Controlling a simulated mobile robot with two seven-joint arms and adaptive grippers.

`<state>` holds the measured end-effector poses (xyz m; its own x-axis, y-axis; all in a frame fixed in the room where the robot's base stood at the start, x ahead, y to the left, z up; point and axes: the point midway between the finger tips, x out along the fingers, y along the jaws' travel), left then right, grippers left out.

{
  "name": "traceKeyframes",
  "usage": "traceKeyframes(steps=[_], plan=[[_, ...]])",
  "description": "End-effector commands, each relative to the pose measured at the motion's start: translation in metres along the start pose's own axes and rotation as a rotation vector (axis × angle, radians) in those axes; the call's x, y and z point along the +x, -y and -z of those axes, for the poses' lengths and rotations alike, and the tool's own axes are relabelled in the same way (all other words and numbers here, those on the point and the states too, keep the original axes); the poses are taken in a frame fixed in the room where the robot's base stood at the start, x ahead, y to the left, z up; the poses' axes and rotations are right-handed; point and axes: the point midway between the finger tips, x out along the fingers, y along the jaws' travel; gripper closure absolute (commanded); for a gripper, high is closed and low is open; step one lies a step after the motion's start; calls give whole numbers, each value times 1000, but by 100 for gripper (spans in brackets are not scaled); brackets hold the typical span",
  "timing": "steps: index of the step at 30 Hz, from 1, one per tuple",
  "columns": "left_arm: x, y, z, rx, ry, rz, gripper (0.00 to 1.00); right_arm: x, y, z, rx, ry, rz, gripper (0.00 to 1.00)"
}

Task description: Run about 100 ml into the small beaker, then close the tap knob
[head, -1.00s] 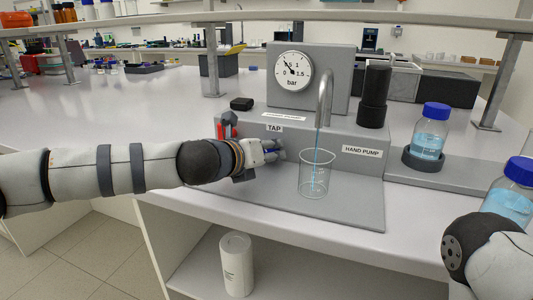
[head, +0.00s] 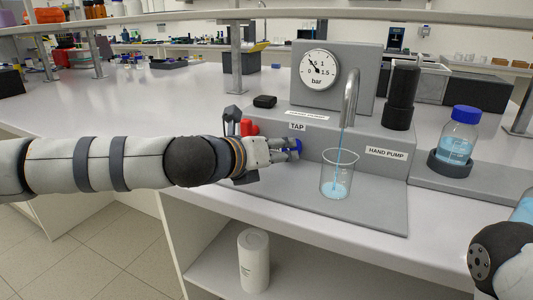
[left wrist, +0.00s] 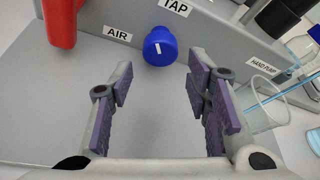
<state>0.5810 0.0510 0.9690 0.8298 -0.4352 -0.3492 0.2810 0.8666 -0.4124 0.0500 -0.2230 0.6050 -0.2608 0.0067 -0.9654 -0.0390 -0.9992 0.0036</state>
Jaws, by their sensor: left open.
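The small clear beaker (head: 339,172) stands upright on the grey rig base under the curved metal spout (head: 351,98). A thin blue stream runs from the spout into it, and a shallow layer of blue liquid lies at its bottom. The blue tap knob (left wrist: 160,46) sits on the panel below the TAP label; in the head view my fingers partly cover it. My left gripper (head: 288,149) is at the knob. In the left wrist view its fingers (left wrist: 160,80) are open with a gap between them, the knob just beyond. My right gripper is out of view.
A red handle (left wrist: 61,22) by the AIR label is left of the knob. A gauge (head: 319,69) and a black hand pump (head: 401,95) stand behind. A blue-capped bottle (head: 459,136) sits in a holder at right. The base's front part is clear.

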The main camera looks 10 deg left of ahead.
Motion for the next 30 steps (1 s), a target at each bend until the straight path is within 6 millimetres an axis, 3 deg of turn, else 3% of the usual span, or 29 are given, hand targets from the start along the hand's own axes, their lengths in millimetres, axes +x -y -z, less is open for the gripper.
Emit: traceKeyframes(steps=[3, 7, 17, 19, 22, 25, 30], plan=[[-31, 0, -1, 1, 2, 2, 56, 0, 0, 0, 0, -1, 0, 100], [-52, 0, 0, 0, 0, 1, 56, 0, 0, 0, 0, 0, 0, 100], [-61, 0, 1, 0, -2, 0, 56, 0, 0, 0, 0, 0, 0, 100], [-61, -1, 0, 3, -1, -3, 44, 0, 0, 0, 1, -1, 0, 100], [-65, -12, -9, 38, 10, -28, 44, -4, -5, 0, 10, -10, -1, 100], [-71, -26, -24, 120, 23, -82, 44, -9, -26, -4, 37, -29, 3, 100], [-75, -17, -36, 257, 27, -164, 44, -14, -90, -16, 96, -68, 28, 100]])
